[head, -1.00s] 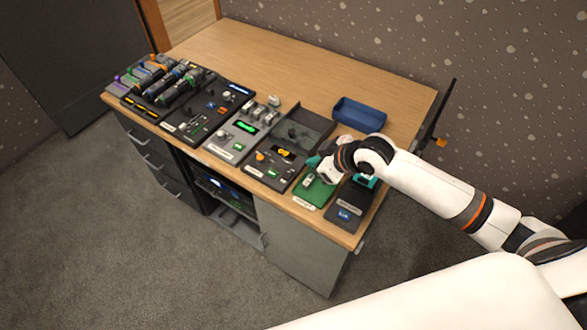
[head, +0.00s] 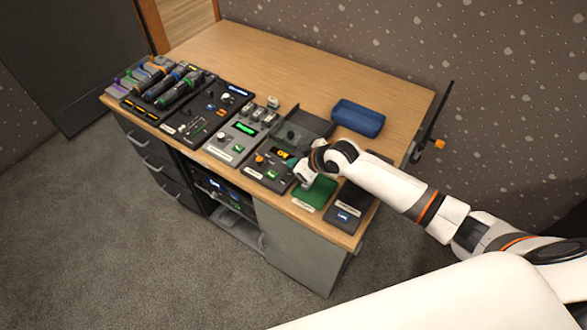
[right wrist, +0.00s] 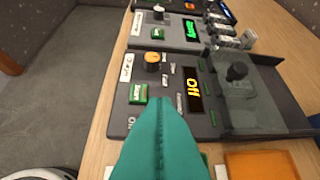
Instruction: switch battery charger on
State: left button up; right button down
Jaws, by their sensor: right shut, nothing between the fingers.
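Several control units stand in a row on the desk, and their labels are too small to read, so I cannot tell for sure which is the battery charger. A dark unit (right wrist: 120,117) has an orange knob (right wrist: 152,57), a green button (right wrist: 138,93), a lit amber display (right wrist: 194,92) and a smoky clear box at its back. A grey unit (head: 225,147) beside it has a green display (head: 245,128) and several small cylinders at its back. My right gripper (head: 292,162), with teal fingers, is shut and empty. In the right wrist view its fingertips (right wrist: 164,101) are over the dark unit, close to the green button; contact cannot be told.
A green pad (head: 315,194) and another dark unit (head: 344,211) lie to the right. A blue tray (head: 358,118) stands behind them. At the left are a dark unit with a blue display (head: 238,90) and a rack of coloured items (head: 150,85). The back of the desk is clear.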

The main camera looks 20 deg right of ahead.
aim_at(287, 176)
jog(key=f, duration=0.2)
jog(key=w+f, duration=0.1)
jog(key=f, duration=0.1)
jog(key=shift+f, duration=0.4)
jog(key=shift+f, duration=0.3)
jog(key=shift+d, duration=0.15)
jog(key=shift+s, duration=0.1)
